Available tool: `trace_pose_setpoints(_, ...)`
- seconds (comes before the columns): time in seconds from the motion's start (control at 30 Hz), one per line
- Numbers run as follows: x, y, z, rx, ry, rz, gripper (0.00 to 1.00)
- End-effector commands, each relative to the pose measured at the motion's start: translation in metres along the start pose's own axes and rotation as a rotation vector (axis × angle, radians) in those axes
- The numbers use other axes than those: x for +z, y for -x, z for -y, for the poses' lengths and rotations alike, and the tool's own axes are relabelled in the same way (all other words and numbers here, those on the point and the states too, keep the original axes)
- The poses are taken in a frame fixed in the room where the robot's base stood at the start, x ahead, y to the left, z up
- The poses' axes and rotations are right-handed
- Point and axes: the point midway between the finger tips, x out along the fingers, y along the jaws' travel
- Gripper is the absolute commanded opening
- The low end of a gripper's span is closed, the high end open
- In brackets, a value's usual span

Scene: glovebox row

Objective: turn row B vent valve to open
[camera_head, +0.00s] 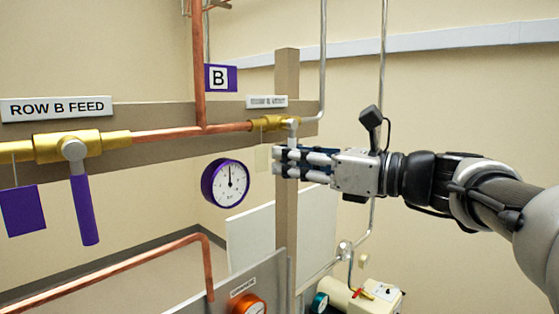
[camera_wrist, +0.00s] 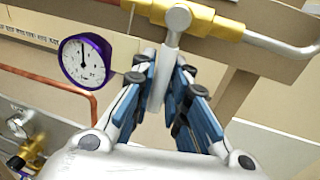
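The row B vent valve (camera_head: 270,123) is a brass body on the pipe at the right end of the rail; it also shows at the top of the wrist view (camera_wrist: 205,20). Its pale grey lever handle (camera_wrist: 168,58) hangs down from the stem, at a slight slant. My gripper (camera_head: 284,162) has come to the handle from the right. In the wrist view its blue-padded fingers (camera_wrist: 163,82) stand close on both sides of the handle. Whether both pads touch it cannot be told. The handle's lower part is largely hidden by the fingers in the head view.
The row B feed valve (camera_head: 68,147) has a purple handle (camera_head: 84,210) hanging down at left. A purple-rimmed gauge (camera_head: 226,183) hangs below the rail, left of my gripper. An upright post (camera_head: 286,225) stands behind the fingers. A copper pipe (camera_head: 130,266) runs lower left.

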Motion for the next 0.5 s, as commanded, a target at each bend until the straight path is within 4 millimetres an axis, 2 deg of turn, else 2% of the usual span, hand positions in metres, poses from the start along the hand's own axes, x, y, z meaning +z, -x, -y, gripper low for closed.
trace_pose_setpoints(0.17,0.0,0.0001,0.0,0.0,0.0,0.0,0.0)
trace_pose_setpoints(0.5,-0.0001,0.0001,0.0,0.0,0.0,0.0,0.0)
